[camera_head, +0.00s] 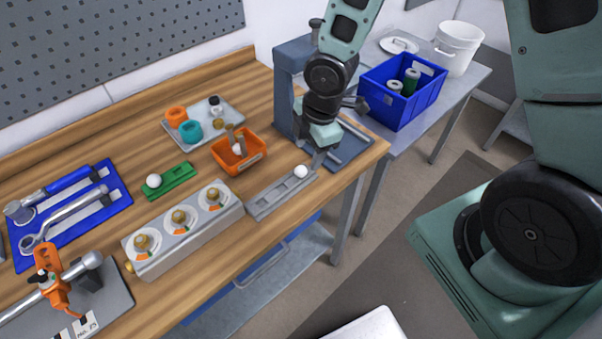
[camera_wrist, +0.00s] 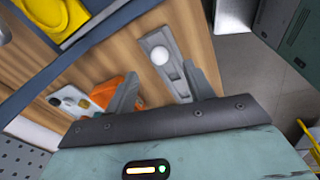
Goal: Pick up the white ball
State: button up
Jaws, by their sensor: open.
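A white ball (camera_head: 300,171) sits at the right end of a long grey slotted holder (camera_head: 268,198) near the table's front edge. In the wrist view the ball (camera_wrist: 160,55) and its holder (camera_wrist: 179,86) lie beyond my fingertips. A second white ball (camera_head: 153,180) sits on a green holder (camera_head: 180,187) further left. Something white, perhaps another ball, shows in the orange bin (camera_head: 253,160). My gripper (camera_head: 318,157) is open and empty, close to the grey holder's ball and apparently above it. The wrist view shows its two fingers (camera_wrist: 162,86) spread apart.
A grey block with several brass-knobbed dials (camera_head: 190,230) stands left of the grey holder. A grey tray (camera_head: 218,118) with orange and teal rings lies behind the orange bin. A blue crate (camera_head: 432,80) stands on the side table. Bare wood lies around the green holder.

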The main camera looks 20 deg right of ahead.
aim_at(302, 168)
jog(key=shift+w+a+f+p, duration=0.2)
jog(key=shift+f, duration=0.85)
jog(key=shift+w+a+f+p, duration=0.15)
jog(key=shift+a+f, duration=0.05)
jog(key=shift+f, duration=0.9)
jog(key=shift+w+a+f+p, duration=0.2)
jog(key=shift+f, duration=0.85)
jog(key=c, duration=1)
